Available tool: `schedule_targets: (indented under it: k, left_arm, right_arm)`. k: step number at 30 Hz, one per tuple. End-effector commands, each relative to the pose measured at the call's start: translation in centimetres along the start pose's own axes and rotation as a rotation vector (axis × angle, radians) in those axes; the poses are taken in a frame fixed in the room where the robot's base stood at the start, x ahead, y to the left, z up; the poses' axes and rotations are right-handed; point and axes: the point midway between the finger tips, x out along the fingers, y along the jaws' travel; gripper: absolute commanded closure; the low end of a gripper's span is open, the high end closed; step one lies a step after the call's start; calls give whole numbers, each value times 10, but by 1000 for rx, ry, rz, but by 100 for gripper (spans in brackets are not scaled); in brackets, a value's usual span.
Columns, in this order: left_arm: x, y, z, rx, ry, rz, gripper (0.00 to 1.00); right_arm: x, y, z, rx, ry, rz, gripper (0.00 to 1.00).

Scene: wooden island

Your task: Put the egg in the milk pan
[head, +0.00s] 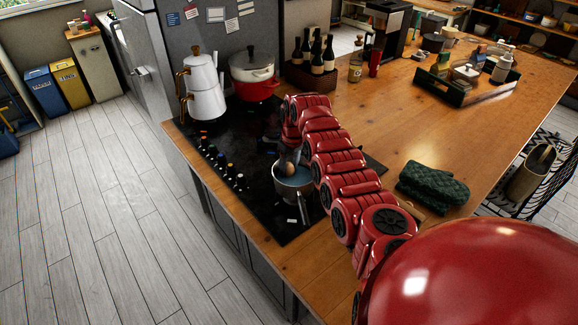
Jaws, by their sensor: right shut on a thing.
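The milk pan (296,188) stands on the black stovetop near the front of the island, partly hidden by my right arm. The brown egg (291,167) shows at the pan's opening, at or just above its rim; I cannot tell whether it touches the pan. My right gripper (289,158) points down over the pan and is shut on the egg. My left gripper is not in view.
A dark green oven mitt (432,184) lies right of my arm. A black tray (464,85) with items is farther back. The middle wooden surface is clear.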

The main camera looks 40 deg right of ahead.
Motion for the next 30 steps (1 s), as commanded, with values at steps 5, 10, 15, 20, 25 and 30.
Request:
schedule_targets:
  k: [5,10,15,20,25,30]
  left_arm:
    - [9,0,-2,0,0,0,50]
    - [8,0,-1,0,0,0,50]
    - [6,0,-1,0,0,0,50]
    - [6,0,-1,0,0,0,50]
    - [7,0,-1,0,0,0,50]
    - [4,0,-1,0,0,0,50]
  right_arm:
    - [17,-1,3,-2,-2,0,100]
    - [18,0,2,-2,0,1,100]
    - [21,0,3,-1,1,1,45]
    - [20,0,3,-1,0,2,36]
    - [19,0,3,-1,0,2,36]
    - [13,1,2,-1,4,3,36]
